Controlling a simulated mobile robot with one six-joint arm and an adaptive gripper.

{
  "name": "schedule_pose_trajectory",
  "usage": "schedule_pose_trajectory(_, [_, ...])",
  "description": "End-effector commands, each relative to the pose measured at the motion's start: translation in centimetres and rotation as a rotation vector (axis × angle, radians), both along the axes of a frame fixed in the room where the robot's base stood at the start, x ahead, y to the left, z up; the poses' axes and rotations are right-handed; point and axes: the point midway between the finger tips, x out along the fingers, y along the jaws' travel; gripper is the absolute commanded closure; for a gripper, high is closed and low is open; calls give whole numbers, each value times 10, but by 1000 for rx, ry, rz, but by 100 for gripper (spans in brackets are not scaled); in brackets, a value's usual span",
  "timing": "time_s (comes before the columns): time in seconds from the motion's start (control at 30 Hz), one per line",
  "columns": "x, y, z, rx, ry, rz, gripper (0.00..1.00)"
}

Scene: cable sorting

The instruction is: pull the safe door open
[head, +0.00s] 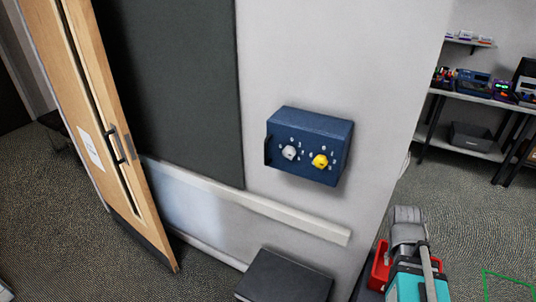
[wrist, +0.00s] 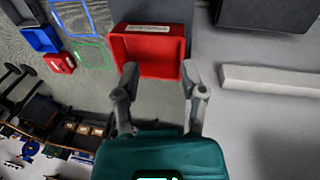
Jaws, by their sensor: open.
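The safe (head: 309,145) is a dark blue box on the pale wall in the head view. Its front carries a grey knob (head: 290,152) and a yellow knob (head: 320,161) with small white marks around them. A dark handle (head: 267,150) stands at the left edge of the front. The safe door looks closed. My gripper (wrist: 160,68) has its two grey fingers spread with nothing held between them in the wrist view. In the head view my arm is at the lower right, below and right of the safe, apart from it. The safe does not show in the wrist view.
A red tray (wrist: 117,46) lies beyond my fingers. A dark box (head: 285,277) stands below the safe, and a pale rail (head: 290,219) runs along the wall. A wooden door (head: 105,130) is at left; shelves (head: 485,98) with devices are at right. Space before the safe is clear.

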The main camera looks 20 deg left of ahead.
Motion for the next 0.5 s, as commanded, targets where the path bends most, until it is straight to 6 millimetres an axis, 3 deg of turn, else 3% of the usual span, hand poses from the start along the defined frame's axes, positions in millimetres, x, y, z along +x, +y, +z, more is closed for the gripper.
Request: schedule_pose_trajectory(0.5, [54,90,20,-291,-264,-76,46])
